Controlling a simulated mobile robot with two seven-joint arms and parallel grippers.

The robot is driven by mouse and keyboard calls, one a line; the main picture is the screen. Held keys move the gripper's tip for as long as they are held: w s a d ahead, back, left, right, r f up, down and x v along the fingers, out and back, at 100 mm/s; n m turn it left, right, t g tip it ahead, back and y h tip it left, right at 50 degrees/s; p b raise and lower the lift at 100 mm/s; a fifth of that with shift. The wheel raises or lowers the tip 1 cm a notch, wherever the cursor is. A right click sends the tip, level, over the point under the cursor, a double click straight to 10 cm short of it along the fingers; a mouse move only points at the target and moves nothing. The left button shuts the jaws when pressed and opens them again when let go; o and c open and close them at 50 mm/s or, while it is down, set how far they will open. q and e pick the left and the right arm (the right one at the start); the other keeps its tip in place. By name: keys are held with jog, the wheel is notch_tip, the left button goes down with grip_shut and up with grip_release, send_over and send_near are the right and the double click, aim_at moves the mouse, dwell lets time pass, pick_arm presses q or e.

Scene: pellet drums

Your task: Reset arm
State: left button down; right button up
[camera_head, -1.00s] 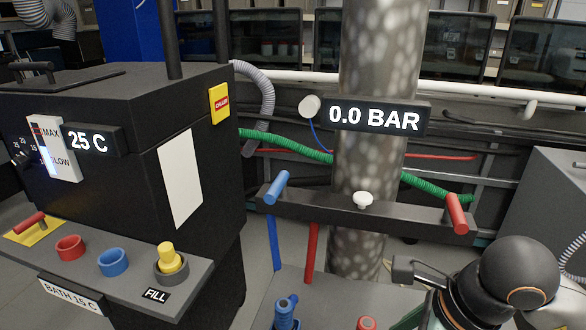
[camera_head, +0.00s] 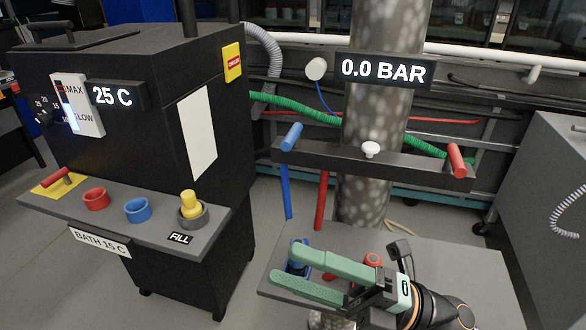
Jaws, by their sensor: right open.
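My right gripper (camera_head: 286,265) comes in from the lower right with its two green fingers spread apart, pointing left over the low grey shelf (camera_head: 464,262). A blue fitting (camera_head: 297,267) on that shelf shows between and behind the fingers; I cannot tell whether they touch it. A red fitting (camera_head: 373,259) stands on the shelf behind the gripper and is partly hidden. Nothing shows held in the fingers. My left gripper is not in view.
The black chiller (camera_head: 130,110) stands at left, its ledge holding a red ring (camera_head: 96,199), a blue ring (camera_head: 137,210) and a yellow plug (camera_head: 190,203). A column with a "0.0 BAR" display (camera_head: 384,71) and a bar with blue (camera_head: 291,137) and red (camera_head: 457,160) handles rises behind.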

jog(key=w+d+f+m+t+h, duration=0.55)
jog(key=w+m+t, duration=0.25)
jog(key=m+t, duration=0.7)
jog(key=w+d+f+m+h, duration=0.1)
jog(key=d+f+m+h, duration=0.1)
jog(key=f+m+h, duration=0.35)
jog(key=w+d+f+m+h, duration=0.1)
jog(key=d+f+m+h, duration=0.25)
jog(key=f+m, duration=0.3)
jog(key=s+d+f+m+g+h, duration=0.15)
jog(key=s+f+m+g, duration=0.35)
jog(key=f, duration=0.6)
jog(key=s+f+m+g+h, duration=0.1)
jog(key=s+f+g+h, duration=0.2)
jog(key=s+f, duration=0.55)
pick_arm(q)
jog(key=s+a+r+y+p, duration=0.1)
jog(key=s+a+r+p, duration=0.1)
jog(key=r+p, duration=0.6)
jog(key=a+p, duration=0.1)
jog(key=p, duration=0.3)
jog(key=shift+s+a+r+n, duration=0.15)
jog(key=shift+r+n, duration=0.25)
pick_arm(e)
jog(key=s+d+r+m+h, duration=0.1)
jog(key=d+r, duration=0.2)
jog(key=r, duration=0.3)
jog(key=shift+r+g, duration=0.25)
jog(key=shift+g, duration=0.15)
